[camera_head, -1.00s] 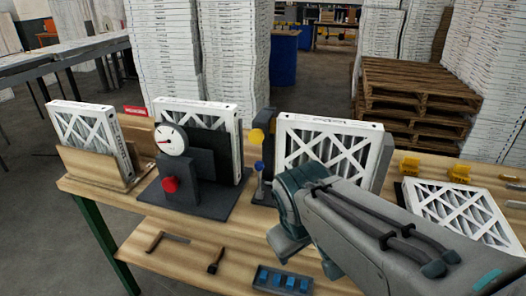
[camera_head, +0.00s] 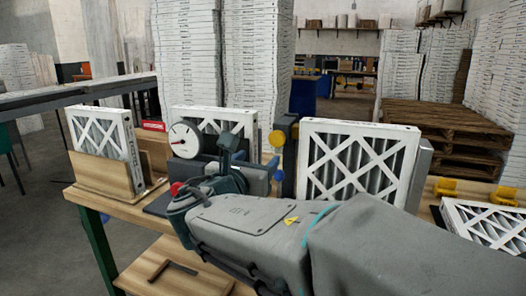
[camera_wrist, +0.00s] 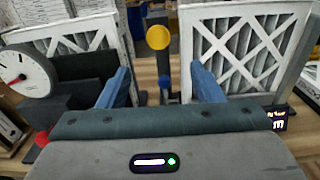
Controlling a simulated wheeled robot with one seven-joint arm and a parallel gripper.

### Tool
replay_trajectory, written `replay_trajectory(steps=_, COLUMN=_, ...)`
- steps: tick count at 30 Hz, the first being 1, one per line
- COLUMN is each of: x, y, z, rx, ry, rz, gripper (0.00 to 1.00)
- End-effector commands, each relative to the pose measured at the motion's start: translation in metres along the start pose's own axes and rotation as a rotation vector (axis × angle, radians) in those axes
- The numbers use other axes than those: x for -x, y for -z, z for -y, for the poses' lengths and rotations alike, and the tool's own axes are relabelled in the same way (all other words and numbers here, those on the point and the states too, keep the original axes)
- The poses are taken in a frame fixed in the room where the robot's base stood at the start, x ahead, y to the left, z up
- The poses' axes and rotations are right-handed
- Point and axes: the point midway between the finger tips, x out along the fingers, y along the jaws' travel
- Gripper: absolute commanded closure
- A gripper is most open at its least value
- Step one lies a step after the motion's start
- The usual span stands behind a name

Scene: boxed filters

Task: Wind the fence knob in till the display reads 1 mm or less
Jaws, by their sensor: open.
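In the wrist view my gripper (camera_wrist: 160,72) is open, with its two blue fingers wide apart and nothing between them. I cannot tell which one is the fence knob. A small lit display (camera_wrist: 278,119) is at the right of the wrist view, partly hidden by my gripper; its number is not legible.
A dial gauge (camera_head: 185,140) with a red knob (camera_head: 176,188) stands left of the post. Boxed filters stand at left (camera_head: 103,138) and right (camera_head: 357,165) on the wooden bench. My arm covers much of the bench front.

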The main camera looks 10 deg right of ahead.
Motion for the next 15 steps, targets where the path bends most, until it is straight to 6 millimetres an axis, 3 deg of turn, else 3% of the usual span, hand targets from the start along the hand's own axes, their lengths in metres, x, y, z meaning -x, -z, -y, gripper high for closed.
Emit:
replay_trajectory(steps=5, x=-0.011, y=-0.003, z=-0.003, rx=0.018, ry=-0.006, rz=0.013, gripper=0.4)
replay_trajectory(steps=15, x=-0.08, y=-0.002, z=-0.003, rx=0.016, ry=-0.004, rz=0.01, gripper=0.4)
